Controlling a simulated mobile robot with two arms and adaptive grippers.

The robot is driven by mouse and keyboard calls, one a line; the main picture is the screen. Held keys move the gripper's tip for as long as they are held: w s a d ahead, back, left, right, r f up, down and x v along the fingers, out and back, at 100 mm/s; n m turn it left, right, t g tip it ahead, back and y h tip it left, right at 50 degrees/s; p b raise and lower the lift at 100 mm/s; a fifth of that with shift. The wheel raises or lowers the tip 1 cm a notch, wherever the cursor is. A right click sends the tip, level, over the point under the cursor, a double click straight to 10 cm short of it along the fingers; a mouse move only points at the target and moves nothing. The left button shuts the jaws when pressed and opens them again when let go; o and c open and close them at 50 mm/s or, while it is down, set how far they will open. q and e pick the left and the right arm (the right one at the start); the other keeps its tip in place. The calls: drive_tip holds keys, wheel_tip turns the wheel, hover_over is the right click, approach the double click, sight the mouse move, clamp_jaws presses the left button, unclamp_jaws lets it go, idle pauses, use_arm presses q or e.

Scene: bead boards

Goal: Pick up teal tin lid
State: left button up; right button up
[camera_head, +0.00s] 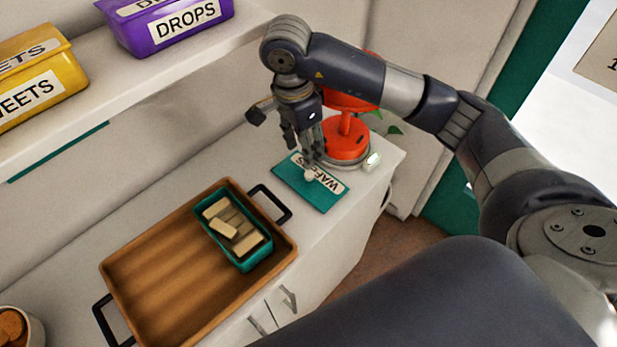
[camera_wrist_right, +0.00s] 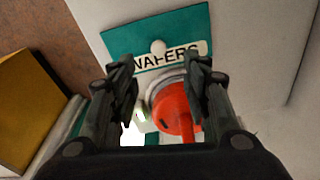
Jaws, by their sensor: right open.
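The teal tin lid (camera_head: 322,203) lies flat on the white counter, with a white WAFERS label and a small pale knob (camera_head: 310,175). My right gripper (camera_head: 313,158) is above the lid, pointing down and close to the knob. In the right wrist view the lid (camera_wrist_right: 128,36) lies beyond the fingertips. The right gripper (camera_wrist_right: 160,68) is open there, its two fingers apart and nothing between them, with the knob (camera_wrist_right: 158,47) just ahead of the gap. In the head view the fingers partly cover the label. My left gripper is not in view.
A red-orange device (camera_head: 345,140) stands right behind the lid, close to my gripper. A wooden tray (camera_head: 150,285) with black handles holds an open teal tin (camera_head: 247,268) of wafers. Purple (camera_head: 165,38) and yellow (camera_head: 55,95) tins stand on the shelf (camera_head: 130,95).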

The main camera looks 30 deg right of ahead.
sight(309, 173)
drive_tip(key=f, duration=0.4)
drive_tip(key=shift+d+p, duration=0.25)
drive_tip(key=shift+p, duration=0.1)
drive_tip(key=f, duration=0.1)
drive_tip(key=f+p, duration=0.1)
drive_tip(key=f, duration=0.1)
drive_tip(key=f+p, duration=0.1)
drive_tip(key=shift+s+d+f, duration=0.1)
drive_tip(key=shift+d+f, duration=0.15)
drive_tip(key=shift+f, duration=0.3)
clamp_jaws()
